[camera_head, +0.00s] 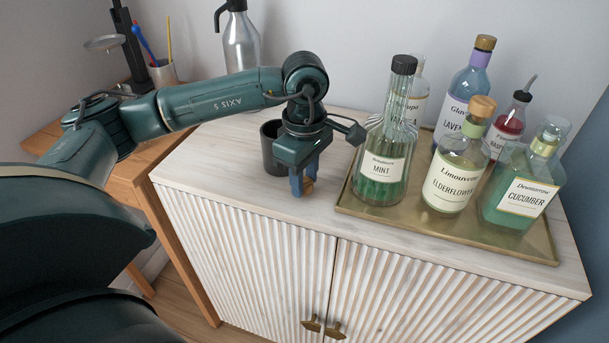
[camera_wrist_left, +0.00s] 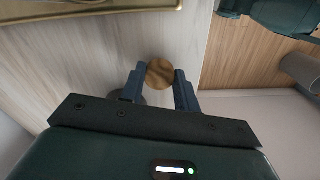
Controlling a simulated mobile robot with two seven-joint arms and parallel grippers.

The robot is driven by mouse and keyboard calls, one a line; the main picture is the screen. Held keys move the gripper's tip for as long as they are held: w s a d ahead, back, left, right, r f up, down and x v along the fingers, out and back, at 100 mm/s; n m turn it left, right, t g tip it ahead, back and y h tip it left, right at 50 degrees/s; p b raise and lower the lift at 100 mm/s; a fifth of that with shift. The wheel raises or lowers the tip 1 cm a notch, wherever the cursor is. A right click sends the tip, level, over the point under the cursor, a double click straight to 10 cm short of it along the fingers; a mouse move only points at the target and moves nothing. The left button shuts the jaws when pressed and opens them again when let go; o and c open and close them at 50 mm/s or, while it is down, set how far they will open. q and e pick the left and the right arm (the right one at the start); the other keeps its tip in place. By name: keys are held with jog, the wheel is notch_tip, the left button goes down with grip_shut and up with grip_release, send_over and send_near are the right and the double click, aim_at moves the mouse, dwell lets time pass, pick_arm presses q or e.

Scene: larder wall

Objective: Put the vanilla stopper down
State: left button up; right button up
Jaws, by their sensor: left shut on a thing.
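The vanilla stopper (camera_head: 308,186) is a small round brown wooden piece. It also shows in the left wrist view (camera_wrist_left: 160,73), between the two blue fingers. My left gripper (camera_head: 302,187) is shut on it, pointing down near the front edge of the pale cabinet top (camera_head: 232,180). I cannot tell whether the stopper touches the surface. The vanilla bottle (camera_head: 403,110) stands at the back of the brass tray (camera_head: 455,237), partly hidden behind the mint bottle (camera_head: 381,165); no stopper shows in its neck. My right gripper is not in view.
A dark cup (camera_head: 270,150) stands just behind and left of my left gripper. Elderflower (camera_head: 452,180), cucumber (camera_head: 520,190), lavender (camera_head: 468,85) and raspberry (camera_head: 508,128) bottles fill the tray. A siphon (camera_head: 240,42) stands at the back. Bare cabinet top lies left of the tray.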

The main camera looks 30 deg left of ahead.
aim_at(305, 182)
pick_arm(q)
jog(key=o, duration=0.9)
jog(key=shift+o, duration=0.2)
notch_tip(305, 182, up, 12)
jog(key=shift+r+p, duration=0.15)
jog(key=shift+p, duration=0.15)
